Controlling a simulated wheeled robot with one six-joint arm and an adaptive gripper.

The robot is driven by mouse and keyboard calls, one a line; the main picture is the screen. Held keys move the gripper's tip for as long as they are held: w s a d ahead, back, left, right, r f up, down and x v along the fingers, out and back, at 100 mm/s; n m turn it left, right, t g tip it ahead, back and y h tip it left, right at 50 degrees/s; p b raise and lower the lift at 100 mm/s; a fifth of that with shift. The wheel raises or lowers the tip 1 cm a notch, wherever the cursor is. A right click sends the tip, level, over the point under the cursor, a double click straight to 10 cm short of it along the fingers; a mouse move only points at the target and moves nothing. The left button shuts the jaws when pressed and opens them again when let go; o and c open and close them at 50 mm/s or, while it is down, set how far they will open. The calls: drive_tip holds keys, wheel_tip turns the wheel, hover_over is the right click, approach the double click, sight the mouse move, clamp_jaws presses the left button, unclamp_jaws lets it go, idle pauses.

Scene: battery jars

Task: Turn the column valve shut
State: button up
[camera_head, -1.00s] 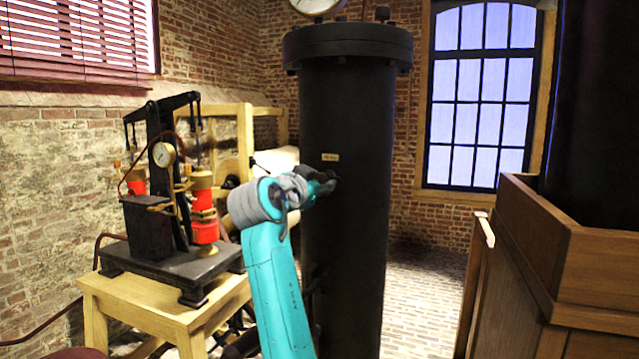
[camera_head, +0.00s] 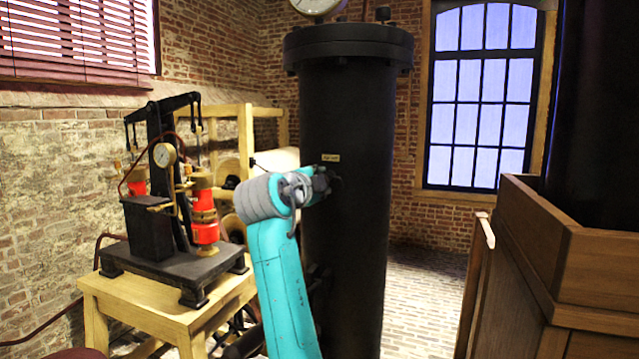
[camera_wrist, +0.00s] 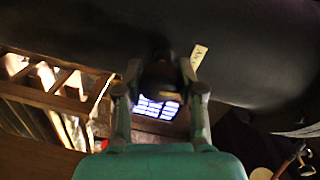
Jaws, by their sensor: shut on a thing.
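The black column (camera_head: 345,235) stands upright in the middle of the head view, with a small yellowish label (camera_head: 330,158) on its side. My gripper (camera_head: 322,183) is at the column's side just below this label. In the wrist view my gripper (camera_wrist: 159,70) has its two fingers on either side of a dark valve handle (camera_wrist: 158,77), shut on it. The column (camera_wrist: 100,28) fills the top of that view, with the label (camera_wrist: 199,55) close to the right finger. The valve is mostly hidden by my gripper in the head view, and its angle cannot be told.
A wooden table (camera_head: 150,300) with a black and red apparatus (camera_head: 190,230) stands at the left. A wooden cabinet (camera_head: 570,260) stands at the right. Brick floor (camera_head: 425,285) is clear between column and cabinet.

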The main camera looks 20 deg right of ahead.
drive_tip(key=shift+m, duration=0.7)
drive_tip(key=o, duration=1.2)
drive_tip(key=shift+c, duration=0.2)
drive_tip(key=v, duration=1.2)
drive_tip(key=shift+d, duration=0.1)
